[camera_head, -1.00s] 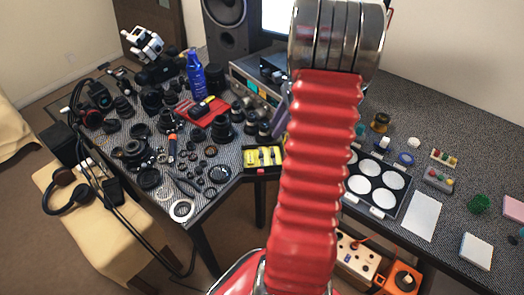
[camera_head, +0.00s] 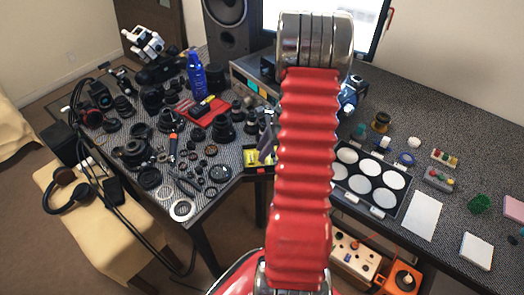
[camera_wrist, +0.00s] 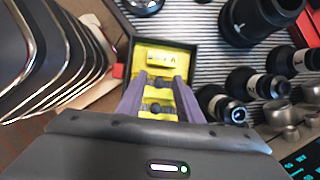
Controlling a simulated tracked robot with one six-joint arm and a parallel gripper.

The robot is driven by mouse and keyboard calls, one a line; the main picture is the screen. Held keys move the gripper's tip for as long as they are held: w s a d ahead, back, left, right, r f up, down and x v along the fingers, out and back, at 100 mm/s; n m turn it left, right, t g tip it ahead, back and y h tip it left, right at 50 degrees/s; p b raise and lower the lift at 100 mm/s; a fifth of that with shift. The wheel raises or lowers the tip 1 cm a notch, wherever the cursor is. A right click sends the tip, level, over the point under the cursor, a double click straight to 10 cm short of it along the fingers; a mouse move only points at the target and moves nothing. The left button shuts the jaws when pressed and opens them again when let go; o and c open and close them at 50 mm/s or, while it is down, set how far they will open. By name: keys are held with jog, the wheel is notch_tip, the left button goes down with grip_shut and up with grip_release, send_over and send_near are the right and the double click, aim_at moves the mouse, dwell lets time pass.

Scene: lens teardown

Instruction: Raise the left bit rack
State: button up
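A black open box (camera_wrist: 128,52) with yellow racks inside lies below my gripper in the wrist view. One yellow rack (camera_wrist: 165,57) with dark bits shows ahead of the fingertips. Another yellow rack (camera_wrist: 160,99) with dark parts shows between the fingers. My gripper (camera_wrist: 161,80) has its two purple-grey fingers apart, one on each side of the racks. I cannot tell whether they touch. In the head view, my gripper (camera_head: 268,146) is over the box (camera_head: 258,172), beside my red arm. Only a yellow part (camera_head: 250,156) shows there; the rest is hidden.
Black lens parts (camera_wrist: 245,83) stand close to the right of the box in the wrist view. A red mat (camera_head: 202,110) and a blue bottle (camera_head: 196,75) are farther back. A tray with white discs (camera_head: 352,176) lies right of my arm.

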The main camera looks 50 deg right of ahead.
jog(key=shift+w+a+f, duration=0.1)
jog(key=shift+f, duration=0.25)
jog(key=shift+c, duration=0.2)
grip_shut()
